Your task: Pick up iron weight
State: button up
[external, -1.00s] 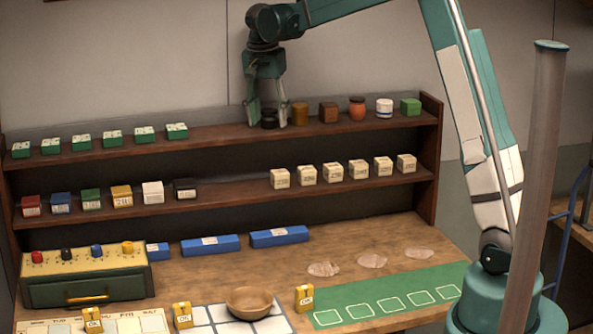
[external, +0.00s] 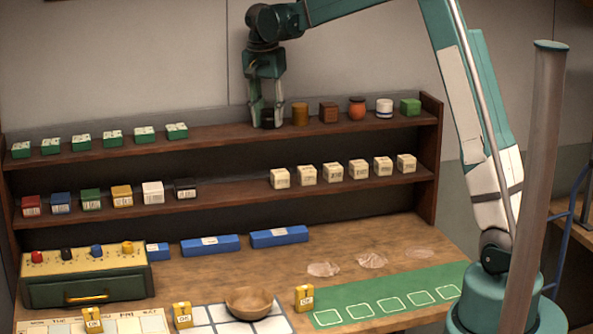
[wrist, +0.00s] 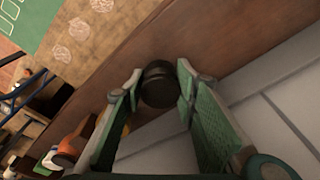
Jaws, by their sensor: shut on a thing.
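The iron weight (wrist: 158,85) is a small dark, round piece between the fingertips in the wrist view. In the external view it stands on the top shelf, left of the yellow-brown cylinder, and is partly hidden by the fingers (external: 268,117). My gripper (external: 267,122) points straight down over the top shelf and is shut on the weight, a finger on each side. In the wrist view my gripper (wrist: 158,92) shows both green fingers against it. I cannot tell whether the weight is clear of the shelf.
To the right on the top shelf (external: 215,137) stand a yellow-brown cylinder (external: 300,114), a brown cube (external: 328,112), an orange-red jar (external: 357,108), a white jar (external: 384,107) and a green block (external: 410,107). Green boxes line the left. A wall stands close behind. A wooden bowl (external: 248,304) sits on the bench.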

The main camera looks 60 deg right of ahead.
aim_at(269, 110)
jog(key=shift+r, duration=0.1)
jog(key=shift+r+b, duration=0.3)
jog(key=shift+r, duration=4.6)
